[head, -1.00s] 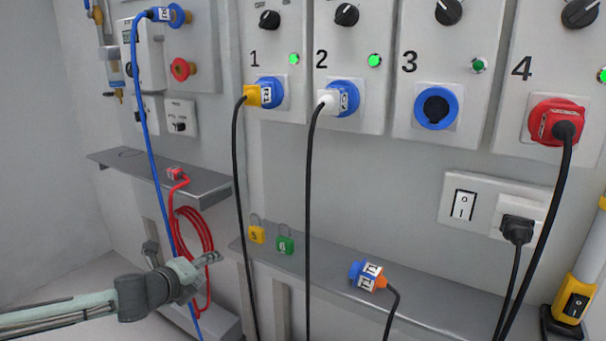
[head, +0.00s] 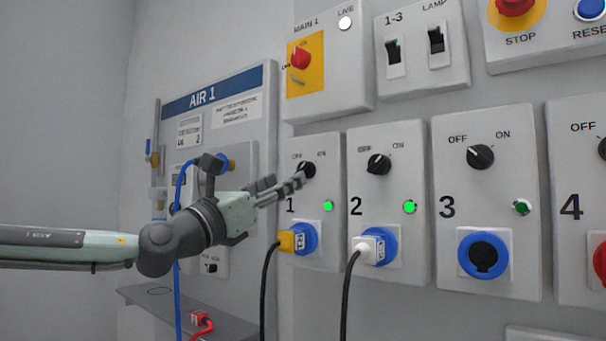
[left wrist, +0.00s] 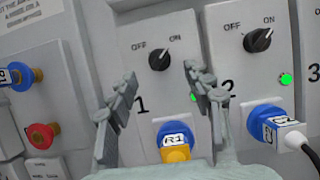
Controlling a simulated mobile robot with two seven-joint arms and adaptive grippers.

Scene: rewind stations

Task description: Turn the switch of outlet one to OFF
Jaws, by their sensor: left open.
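The switch of outlet one is a black rotary knob (head: 307,170) with OFF at its upper left and ON at its upper right. It also shows in the left wrist view (left wrist: 158,60), where its pointer seems turned toward ON. The green lamp (head: 328,206) of outlet one is lit, and a yellow plug (head: 287,241) sits in its blue socket. My left gripper (head: 284,184) is open and empty in front of the panel. In the left wrist view the knob appears between and beyond the open fingertips (left wrist: 160,74). In the head view a finger overlaps the knob's edge; contact cannot be told.
Outlet two's knob (head: 379,164) is close on the right, with a white plug (head: 364,248) below. The AIR 1 board (head: 262,110) with a blue hose (head: 180,200) is behind my left arm. The yellow main switch plate (head: 306,68) is above.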

